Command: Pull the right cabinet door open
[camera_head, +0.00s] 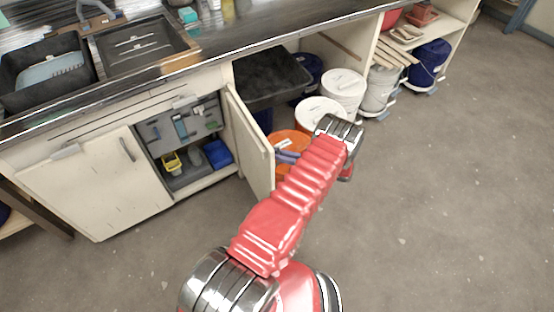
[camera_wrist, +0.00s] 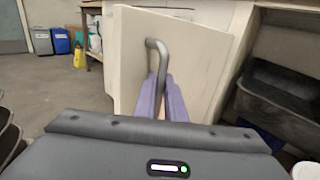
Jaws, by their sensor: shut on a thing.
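The right cabinet door (camera_head: 248,148) is a cream panel that stands swung out from the cabinet front, showing the open inside. In the wrist view the door (camera_wrist: 130,55) fills the middle, with a grey metal bar handle (camera_wrist: 153,45) on its face. My gripper (camera_wrist: 165,85) has its two purple fingers shut on the lower part of this handle. In the head view my gripper (camera_head: 286,156) is at the door's right side, and the handle is hidden there.
The left cabinet door (camera_head: 95,185) is closed. The open cabinet holds a yellow basket (camera_head: 172,162) and a blue bin (camera_head: 217,153). An orange bucket (camera_head: 290,139) and white-lidded buckets (camera_head: 344,88) stand beside my arm, under the counter. The floor (camera_head: 440,200) at right is clear.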

